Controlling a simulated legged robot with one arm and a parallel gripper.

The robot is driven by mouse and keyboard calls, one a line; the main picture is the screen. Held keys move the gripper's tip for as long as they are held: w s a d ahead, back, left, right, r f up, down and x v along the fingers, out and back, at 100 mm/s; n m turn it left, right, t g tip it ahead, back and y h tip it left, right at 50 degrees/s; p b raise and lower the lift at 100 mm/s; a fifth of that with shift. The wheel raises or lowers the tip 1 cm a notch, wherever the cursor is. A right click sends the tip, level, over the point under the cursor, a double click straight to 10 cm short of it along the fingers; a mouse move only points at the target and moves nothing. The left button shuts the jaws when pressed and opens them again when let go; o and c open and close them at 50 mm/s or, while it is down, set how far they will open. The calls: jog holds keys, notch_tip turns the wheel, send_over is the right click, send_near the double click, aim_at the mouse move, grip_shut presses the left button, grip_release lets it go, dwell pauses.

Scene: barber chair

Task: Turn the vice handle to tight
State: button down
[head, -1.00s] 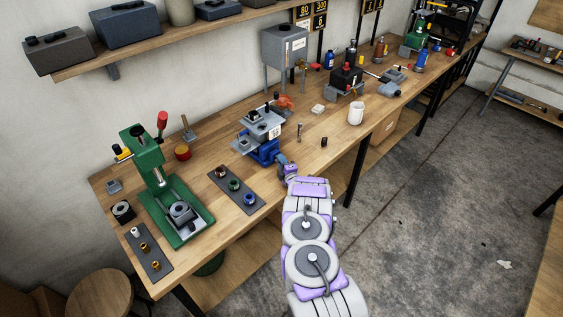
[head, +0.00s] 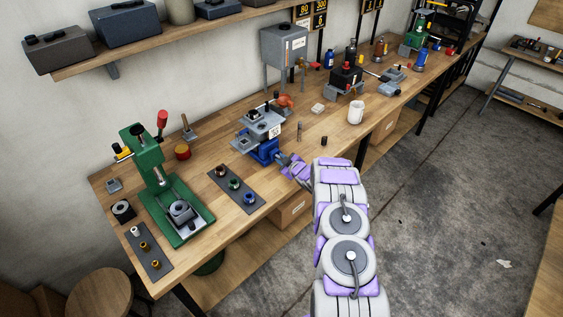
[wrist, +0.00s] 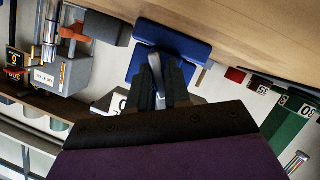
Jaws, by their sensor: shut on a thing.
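The blue vice (head: 264,152) stands at the front edge of the wooden bench, with grey plates on top of it. Its blue body also shows in the wrist view (wrist: 184,44). My gripper (head: 284,162) is at the front of the vice. In the wrist view my gripper's dark fingers (wrist: 164,82) are shut on the silver vice handle (wrist: 157,79), which lies between them, tilted a little. The fingers hide part of the handle and the vice's front. In the head view the handle is too small and covered to make out.
A dark strip with several coloured rings (head: 234,184) and a green press (head: 176,205) are left of the vice. A white mug (head: 356,112) and a small dark cylinder (head: 324,141) are to its right. The floor before the bench is open.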

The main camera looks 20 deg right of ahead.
jog(key=m+y, duration=0.1)
jog(key=m, duration=0.1)
jog(key=m+g+y+b, duration=0.1)
jog(key=m, duration=0.1)
jog(key=shift+d, duration=0.3)
jog(key=shift+y, duration=0.3)
dwell(0.3)
jog(key=c, duration=1.2)
grip_release()
jog(key=shift+w, duration=0.1)
jog(key=shift+o, duration=0.2)
jog(key=shift+d, duration=0.1)
jog(key=shift+r, duration=0.1)
jog(key=shift+s+r, duration=0.1)
jog(key=shift+s, duration=0.25)
jog(key=v, duration=1.6)
jog(key=shift+d+r, duration=0.2)
jog(key=shift+d, duration=0.15)
jog(key=shift+s, duration=0.1)
